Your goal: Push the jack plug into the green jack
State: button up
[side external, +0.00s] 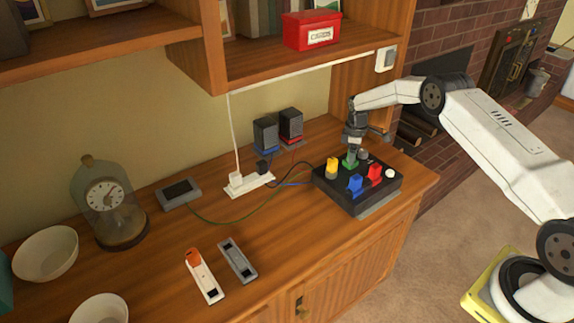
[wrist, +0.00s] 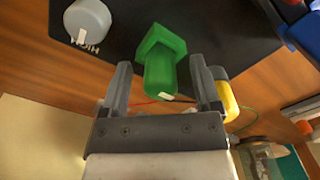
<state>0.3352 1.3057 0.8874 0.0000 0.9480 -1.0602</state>
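A black box (side external: 338,200) stands on the wooden counter with green, yellow, blue and red pieces on its top. The green piece (wrist: 160,65), with a square part and a round barrel, is also on the box top in the side view (side external: 350,162). I cannot tell where the plug ends and the jack begins, or how deep the plug sits. My gripper (wrist: 158,68) is open, one finger on either side of the green barrel, with small gaps visible. In the side view my gripper (side external: 355,140) points down just above the green piece and partly hides its surroundings.
The yellow piece (side external: 332,168) stands close by; its wrist-view counterpart (wrist: 228,98) is right beside the right finger. Blue (side external: 354,185) and red (side external: 375,174) pieces stand in front. A grey knob (wrist: 87,20) is near the left finger. Cables run left from the box.

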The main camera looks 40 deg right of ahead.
jog(key=shift+r, duration=3.9)
